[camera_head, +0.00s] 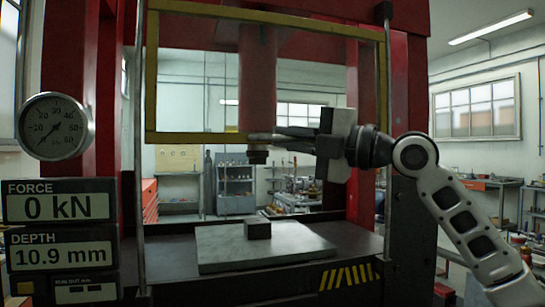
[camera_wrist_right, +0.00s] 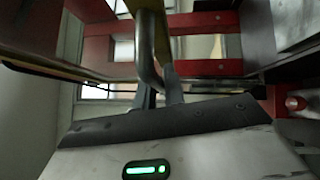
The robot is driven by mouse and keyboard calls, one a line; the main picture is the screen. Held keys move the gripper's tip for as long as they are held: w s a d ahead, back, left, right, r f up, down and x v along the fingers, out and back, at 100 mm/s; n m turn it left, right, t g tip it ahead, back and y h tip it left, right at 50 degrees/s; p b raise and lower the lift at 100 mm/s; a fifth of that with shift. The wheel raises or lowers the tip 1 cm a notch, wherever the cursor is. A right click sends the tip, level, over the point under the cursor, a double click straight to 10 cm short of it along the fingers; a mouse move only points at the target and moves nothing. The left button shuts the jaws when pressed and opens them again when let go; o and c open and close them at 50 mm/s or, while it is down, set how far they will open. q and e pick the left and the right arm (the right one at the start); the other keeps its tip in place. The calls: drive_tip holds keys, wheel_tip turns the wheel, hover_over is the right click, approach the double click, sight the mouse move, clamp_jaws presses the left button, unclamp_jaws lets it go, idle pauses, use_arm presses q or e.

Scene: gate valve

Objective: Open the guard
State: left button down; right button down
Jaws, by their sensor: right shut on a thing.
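The guard (camera_head: 190,138) is a yellow frame with a clear pane in front of the red press. Its lower bar hangs well above the press bed, leaving a gap below. My right gripper (camera_head: 285,138) is at the middle of that lower bar, coming in from the right. It is shut on the guard's grey metal handle (camera_wrist_right: 148,45), which runs between the fingers (camera_wrist_right: 162,88) in the right wrist view. The fingers partly hide the handle in the head view. My left gripper is not in view.
The red ram (camera_head: 258,75) hangs behind the guard. A dark block (camera_head: 257,228) sits on a grey plate (camera_head: 220,250) on the press bed. A gauge (camera_head: 55,126) and displays reading 0 kN and 10.9 mm stand at left. Guide rods (camera_head: 387,190) flank the guard.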

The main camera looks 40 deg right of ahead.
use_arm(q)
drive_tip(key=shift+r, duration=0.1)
use_arm(e)
drive_tip(key=shift+r, duration=0.15)
drive_tip(key=c, duration=1.5)
unclamp_jaws()
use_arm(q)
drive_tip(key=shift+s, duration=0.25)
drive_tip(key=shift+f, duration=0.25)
use_arm(e)
drive_tip(key=shift+s, duration=0.1)
